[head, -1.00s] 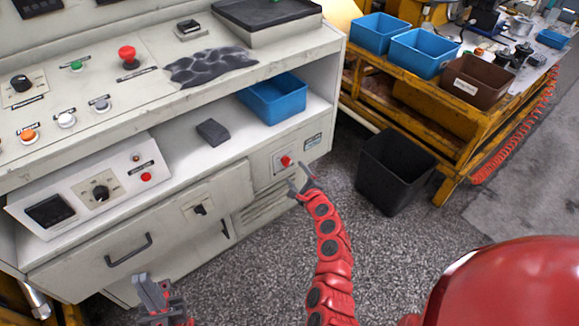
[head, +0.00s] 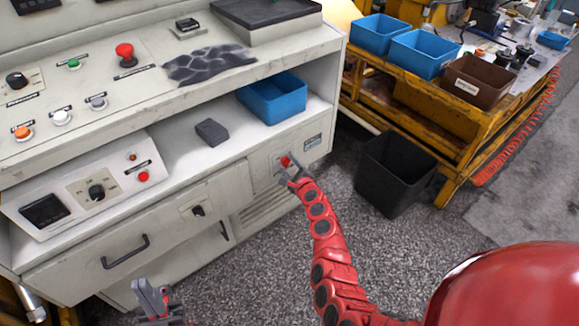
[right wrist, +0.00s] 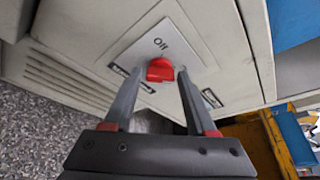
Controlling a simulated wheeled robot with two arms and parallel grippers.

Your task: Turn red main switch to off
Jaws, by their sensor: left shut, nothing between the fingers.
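The red main switch (head: 286,161) sits on a light plate on the front of the grey cabinet, below the open shelf. In the right wrist view the red switch (right wrist: 160,70) lies between my right fingertips, with the word "Off" on the plate above it. My right gripper (head: 290,175) is at the switch, and its fingers (right wrist: 153,80) are spread, one on each side of the knob, with gaps visible. My left gripper (head: 154,296) is shut and empty, low in front of the drawer.
A black bin (head: 396,174) stands on the floor right of the cabinet. A blue bin (head: 272,97) and a dark block (head: 212,132) are on the shelf. A yellow workbench (head: 420,112) is at the right. A black knob (head: 198,211) and drawer handle (head: 125,252) are on the cabinet front.

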